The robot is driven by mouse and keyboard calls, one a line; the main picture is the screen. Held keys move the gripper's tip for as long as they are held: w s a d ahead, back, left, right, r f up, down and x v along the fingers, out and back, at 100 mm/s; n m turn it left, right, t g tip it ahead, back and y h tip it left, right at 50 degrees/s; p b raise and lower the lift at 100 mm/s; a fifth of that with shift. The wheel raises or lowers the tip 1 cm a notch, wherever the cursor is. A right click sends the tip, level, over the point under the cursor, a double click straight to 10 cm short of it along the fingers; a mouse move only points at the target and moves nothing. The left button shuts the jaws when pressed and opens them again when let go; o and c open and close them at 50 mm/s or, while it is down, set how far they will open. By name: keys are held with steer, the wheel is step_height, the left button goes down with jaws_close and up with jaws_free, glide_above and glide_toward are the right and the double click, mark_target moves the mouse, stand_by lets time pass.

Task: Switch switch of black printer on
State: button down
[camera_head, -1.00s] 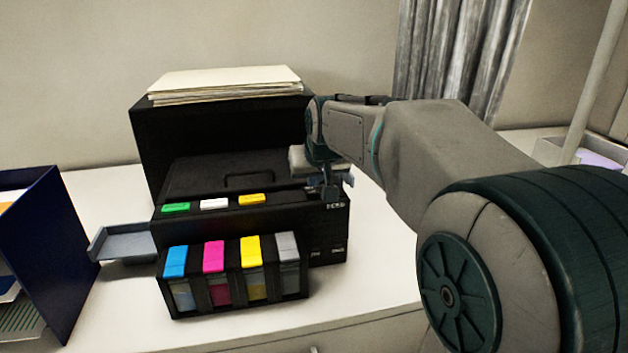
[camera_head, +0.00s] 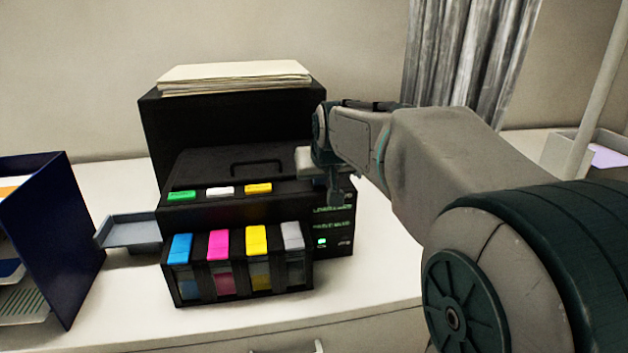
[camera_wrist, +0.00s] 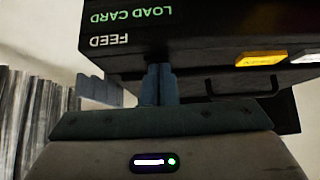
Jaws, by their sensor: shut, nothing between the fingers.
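The black printer (camera_head: 215,165) stands on the white table, with green, white and yellow buttons on top and a lit green indicator (camera_head: 321,242) at its front right. Green lettering glows on the front panel. My gripper (camera_head: 336,192) is shut and empty at the printer's upper right front, partly covering the panel. In the wrist view the closed fingers (camera_wrist: 157,85) point at the printer's edge, below the upside-down words LOAD CARD and FEED; I cannot tell whether they touch it. I cannot make out the switch itself.
Several coloured ink tanks (camera_head: 225,265) sit at the printer's front. A grey tray (camera_head: 130,232) sticks out on its left, near a dark blue file holder (camera_head: 50,235). Papers (camera_head: 235,75) lie on the tall black box behind. The table's front strip (camera_head: 370,290) is clear.

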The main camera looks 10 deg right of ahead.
steer(key=shift+d+r, duration=0.1)
steer(key=shift+d, duration=0.15)
steer(key=shift+a+r+p, duration=0.1)
steer(key=shift+r+p, duration=0.4)
steer(key=shift+r, duration=0.25)
steer(key=shift+r, duration=0.2)
step_height(320, 180, up, 4)
steer(key=p, duration=0.2)
steer(key=shift+s+f+p, duration=0.15)
steer(key=shift+p, duration=0.25)
steer(key=s+f+b+v, duration=0.1)
steer(key=b+v, duration=0.1)
steer(key=v, duration=0.7)
steer(key=shift+s, duration=0.65)
steer(key=shift+a, duration=0.1)
